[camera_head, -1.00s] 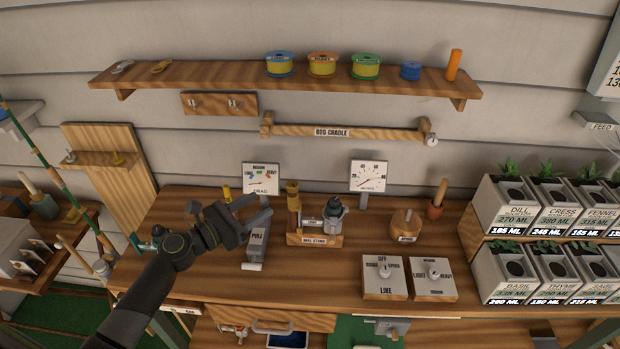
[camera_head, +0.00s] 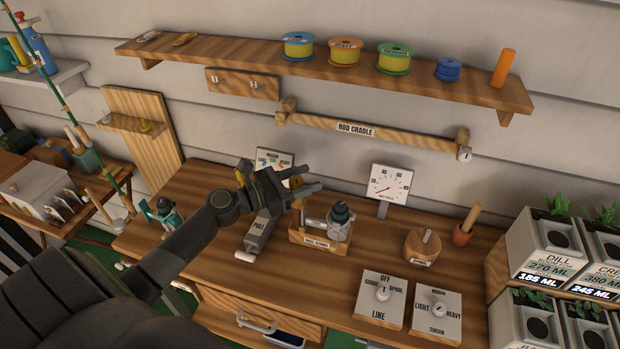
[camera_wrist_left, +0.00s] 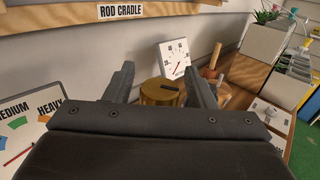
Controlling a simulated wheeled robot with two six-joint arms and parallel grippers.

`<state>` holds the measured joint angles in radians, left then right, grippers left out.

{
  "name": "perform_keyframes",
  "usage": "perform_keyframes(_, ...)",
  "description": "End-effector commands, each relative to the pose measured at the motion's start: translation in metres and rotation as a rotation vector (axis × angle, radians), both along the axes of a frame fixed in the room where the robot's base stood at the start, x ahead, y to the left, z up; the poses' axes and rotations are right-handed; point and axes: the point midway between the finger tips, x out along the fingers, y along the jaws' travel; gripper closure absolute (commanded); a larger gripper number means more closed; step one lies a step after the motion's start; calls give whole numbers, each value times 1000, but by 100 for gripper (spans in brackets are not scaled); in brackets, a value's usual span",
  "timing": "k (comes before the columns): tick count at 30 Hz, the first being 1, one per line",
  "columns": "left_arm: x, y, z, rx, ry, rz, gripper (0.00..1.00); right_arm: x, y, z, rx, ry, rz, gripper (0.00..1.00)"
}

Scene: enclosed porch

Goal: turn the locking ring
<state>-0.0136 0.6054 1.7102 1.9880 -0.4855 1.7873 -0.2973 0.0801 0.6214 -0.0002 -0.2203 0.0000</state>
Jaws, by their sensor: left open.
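My left gripper (camera_head: 308,180) is open above the bench, at the upper left of the reel stand (camera_head: 318,240). A round brass piece (camera_head: 296,182), which looks like the locking ring, shows partly behind the fingers. In the left wrist view the brass piece (camera_wrist_left: 160,93) appears between my two open fingers (camera_wrist_left: 160,84), with a dark mark on its top. I cannot tell whether the fingers touch it. A grey reel with a dark green knob (camera_head: 340,213) sits on the stand. My right gripper is not in view.
A PULL lever (camera_head: 262,232) stands left of the stand. A dial gauge (camera_head: 389,185) is behind it, with the rod cradle (camera_head: 370,131) above. LINE (camera_head: 381,300) and TENSION (camera_head: 436,315) switch boxes stand front right. A round wooden block (camera_head: 422,244) stands at right.

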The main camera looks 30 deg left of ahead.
Motion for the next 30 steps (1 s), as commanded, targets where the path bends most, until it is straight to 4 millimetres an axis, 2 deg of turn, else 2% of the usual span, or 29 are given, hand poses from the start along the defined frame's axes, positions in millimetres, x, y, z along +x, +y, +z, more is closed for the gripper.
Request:
perform_keyframes(4,0,0,0,0,0,0,50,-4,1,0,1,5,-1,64)
perform_keyframes(5,0,0,0,0,0,0,53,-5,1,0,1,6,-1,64)
perform_keyframes(12,0,0,0,0,0,0,84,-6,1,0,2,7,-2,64)
perform_keyframes(15,0,0,0,0,0,-1,95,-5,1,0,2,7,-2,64)
perform_keyframes(23,0,-1,-2,1,-1,-31,95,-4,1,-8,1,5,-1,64)
perform_keyframes(30,-1,-1,-6,4,-1,-156,95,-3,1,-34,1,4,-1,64)
